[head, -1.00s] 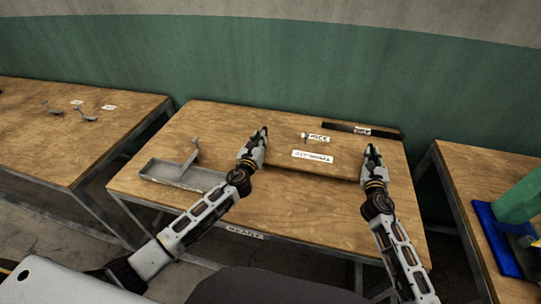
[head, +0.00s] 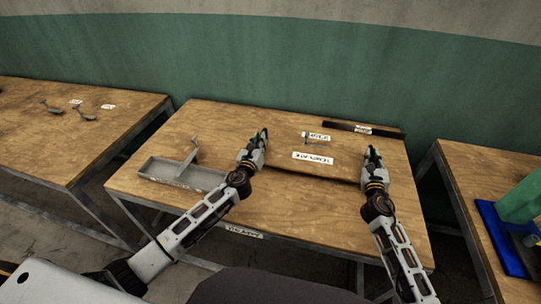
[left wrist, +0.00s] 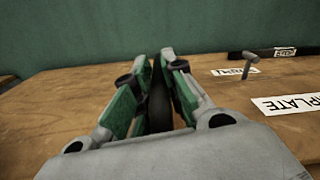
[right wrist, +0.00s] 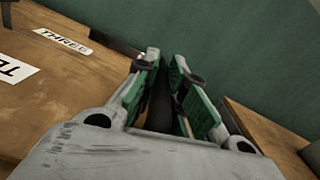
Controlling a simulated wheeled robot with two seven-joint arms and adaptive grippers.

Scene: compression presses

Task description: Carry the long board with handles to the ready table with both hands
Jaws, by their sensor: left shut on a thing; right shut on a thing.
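The long board (head: 322,171) is wood-coloured like the table and lies level between my two grippers, at or just above the top; I cannot tell whether it touches. My left gripper (head: 262,137) is shut at its left end, on a dark handle that shows between the fingers in the left wrist view (left wrist: 160,105). My right gripper (head: 373,155) is shut at its right end, on a dark handle in the right wrist view (right wrist: 160,100). The ready table (head: 180,215) is under both grippers, with a small label on its front edge.
A grey metal tray (head: 160,179) with an upright bracket stands left on the table. Other tables stand left (head: 60,130) and right (head: 455,165), the right one with a blue-based green object (head: 497,240).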

